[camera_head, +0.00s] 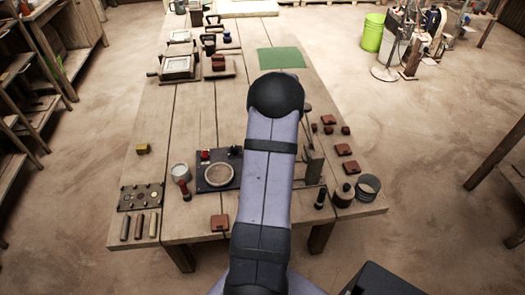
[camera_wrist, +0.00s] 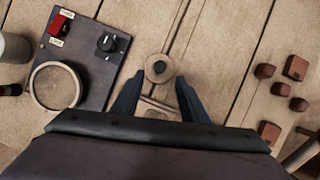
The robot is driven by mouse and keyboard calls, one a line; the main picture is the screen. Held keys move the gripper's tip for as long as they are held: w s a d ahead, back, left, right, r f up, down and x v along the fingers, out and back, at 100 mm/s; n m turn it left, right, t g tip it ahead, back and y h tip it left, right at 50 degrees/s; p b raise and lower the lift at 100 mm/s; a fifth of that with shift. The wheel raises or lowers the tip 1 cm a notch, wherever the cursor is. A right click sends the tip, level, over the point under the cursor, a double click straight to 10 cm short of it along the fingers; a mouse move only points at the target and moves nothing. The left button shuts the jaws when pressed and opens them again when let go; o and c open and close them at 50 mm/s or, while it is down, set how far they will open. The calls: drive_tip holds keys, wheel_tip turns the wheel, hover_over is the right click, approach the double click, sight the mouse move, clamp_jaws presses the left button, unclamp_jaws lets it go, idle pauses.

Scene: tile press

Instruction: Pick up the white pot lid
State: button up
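A small round pale lid with a dark centre knob (camera_wrist: 158,67) lies on the wooden table in the wrist view. It looks beige rather than clear white. My gripper (camera_wrist: 159,79) is open, its two dark fingers apart and pointing at the lid. The lid shows between and just beyond the fingertips, and nothing is held. How high the fingers are above it is hard to tell. In the head view my arm covers the gripper, and I cannot make out this lid there.
A dark control panel (camera_wrist: 108,55) with a red switch and a round pale disc (camera_wrist: 56,86) lies left of the lid. Several red-brown blocks (camera_wrist: 297,67) lie to the right.

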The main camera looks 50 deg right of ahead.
drive_tip(key=shift+w+p+x, duration=0.15)
drive_tip(key=shift+p+x, duration=0.05)
drive_tip(key=shift+x, duration=1.05)
drive_tip(key=shift+w+p+x, duration=0.15)
drive_tip(key=shift+x, duration=1.1)
drive_tip(key=shift+d+r, duration=0.1)
drive_tip(key=shift+r, duration=0.05)
clamp_jaws()
